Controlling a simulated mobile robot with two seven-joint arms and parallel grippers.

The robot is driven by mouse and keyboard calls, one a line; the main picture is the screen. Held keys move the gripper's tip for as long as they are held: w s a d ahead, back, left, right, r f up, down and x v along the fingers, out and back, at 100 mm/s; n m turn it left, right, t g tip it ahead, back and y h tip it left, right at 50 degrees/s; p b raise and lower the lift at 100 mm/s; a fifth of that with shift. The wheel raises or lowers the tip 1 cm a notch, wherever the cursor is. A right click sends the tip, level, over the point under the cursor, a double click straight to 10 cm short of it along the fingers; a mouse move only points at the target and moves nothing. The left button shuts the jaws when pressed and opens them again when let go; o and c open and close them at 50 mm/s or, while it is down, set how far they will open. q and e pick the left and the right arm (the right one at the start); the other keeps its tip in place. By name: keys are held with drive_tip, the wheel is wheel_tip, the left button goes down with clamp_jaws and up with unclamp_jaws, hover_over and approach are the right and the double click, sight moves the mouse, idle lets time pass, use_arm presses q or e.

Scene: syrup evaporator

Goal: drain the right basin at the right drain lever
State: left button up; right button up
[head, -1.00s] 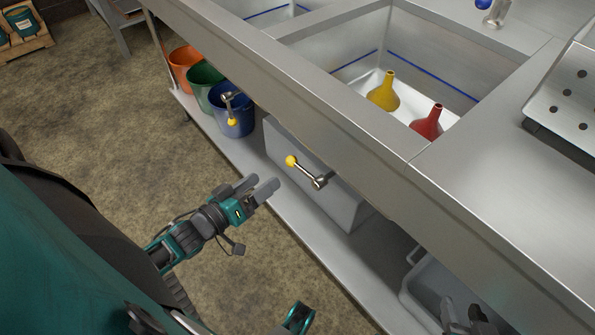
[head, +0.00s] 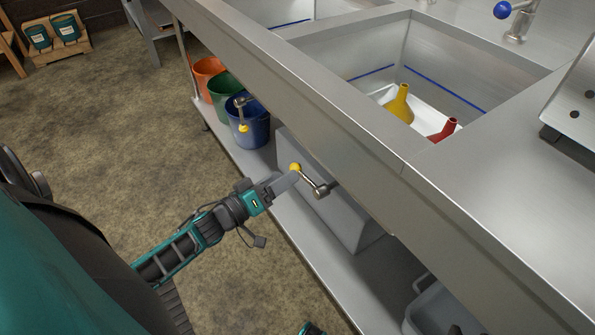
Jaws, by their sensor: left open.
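The right drain lever (head: 318,190) sticks out below the front of the sink counter, with a yellow ball knob (head: 295,167) at its left end. My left gripper (head: 285,180) is open, with its fingertips at the knob; I cannot tell whether they touch it. The right basin (head: 440,62) is set in the counter above, with a blue line around its walls. A yellow funnel (head: 399,104) and a red funnel (head: 443,131) are in it; I cannot tell whether it holds liquid. Only a dark tip, apparently of my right gripper (head: 455,330), shows at the bottom edge.
A second lever (head: 242,113) with a yellow knob is further left. Orange (head: 207,75), green (head: 224,92) and blue (head: 250,126) buckets stand on the lower shelf (head: 300,245). A grey box (head: 340,222) stands behind the right lever, a grey bin (head: 432,308) to the right.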

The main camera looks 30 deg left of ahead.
sight(298, 169)
use_arm(q)
drive_tip(key=b+x, duration=0.1)
drive_tip(key=x, duration=0.4)
drive_tip(key=shift+w+d, duration=0.1)
drive_tip(key=shift+w, duration=0.25)
drive_tip(key=shift+c, duration=0.4)
drive_tip(key=shift+s+d+f, duration=0.1)
drive_tip(key=shift+f, duration=0.05)
clamp_jaws()
